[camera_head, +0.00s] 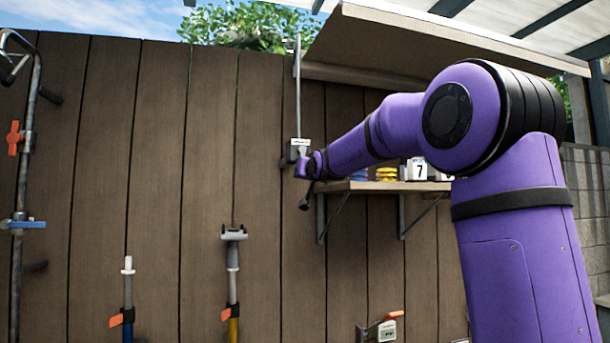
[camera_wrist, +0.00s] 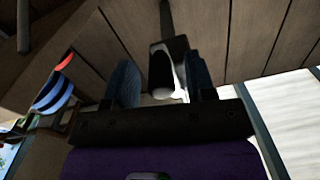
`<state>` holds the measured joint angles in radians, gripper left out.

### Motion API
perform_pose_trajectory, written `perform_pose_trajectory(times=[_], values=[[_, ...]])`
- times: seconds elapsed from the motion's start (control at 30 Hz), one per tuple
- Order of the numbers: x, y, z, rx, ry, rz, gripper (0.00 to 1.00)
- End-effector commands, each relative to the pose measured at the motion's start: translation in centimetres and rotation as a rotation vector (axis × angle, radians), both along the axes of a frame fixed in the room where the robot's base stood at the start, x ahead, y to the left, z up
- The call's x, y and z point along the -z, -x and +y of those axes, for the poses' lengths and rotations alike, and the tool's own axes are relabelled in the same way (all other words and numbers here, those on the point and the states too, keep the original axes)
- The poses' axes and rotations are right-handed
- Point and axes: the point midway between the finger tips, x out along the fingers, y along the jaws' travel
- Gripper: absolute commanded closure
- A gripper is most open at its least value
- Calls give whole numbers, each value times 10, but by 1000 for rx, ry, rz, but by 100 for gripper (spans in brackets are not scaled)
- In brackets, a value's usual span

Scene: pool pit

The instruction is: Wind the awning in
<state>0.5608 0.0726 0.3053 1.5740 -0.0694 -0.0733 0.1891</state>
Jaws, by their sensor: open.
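The awning (camera_head: 405,47) is a brown sheet with a pale front edge, spread out at the upper right of the head view. A grey winder box (camera_head: 299,146) with a pale label is on the fence, with a thin upright rod (camera_head: 298,85) above it. A dark crank end with a round knob (camera_head: 304,204) hangs just below. My arm reaches to this box in the head view; my fingers are hard to make out there. In the wrist view my gripper (camera_wrist: 162,82) is open, its two fingers either side of a dark block with a pale curved part. Contact is unclear.
A wooden shelf (camera_head: 385,186) on brackets is close right of the winder, holding yellow discs (camera_head: 386,174) and a white block marked 7 (camera_head: 418,168). Poles (camera_head: 233,280) hang on the fence lower left, and a metal pipe (camera_head: 22,180) stands far left.

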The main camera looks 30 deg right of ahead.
Motion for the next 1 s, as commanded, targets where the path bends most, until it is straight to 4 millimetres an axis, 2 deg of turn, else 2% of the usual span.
perform_pose_trajectory(times=[0.2,0.57,0.6,0.8,1.0], values=[[0,-11,-2,-1,2,1,50],[0,-13,-2,-1,2,1,50],[0,-13,-2,-1,2,1,52],[0,-13,-2,0,2,1,98],[0,-13,-2,-1,5,2,100]])
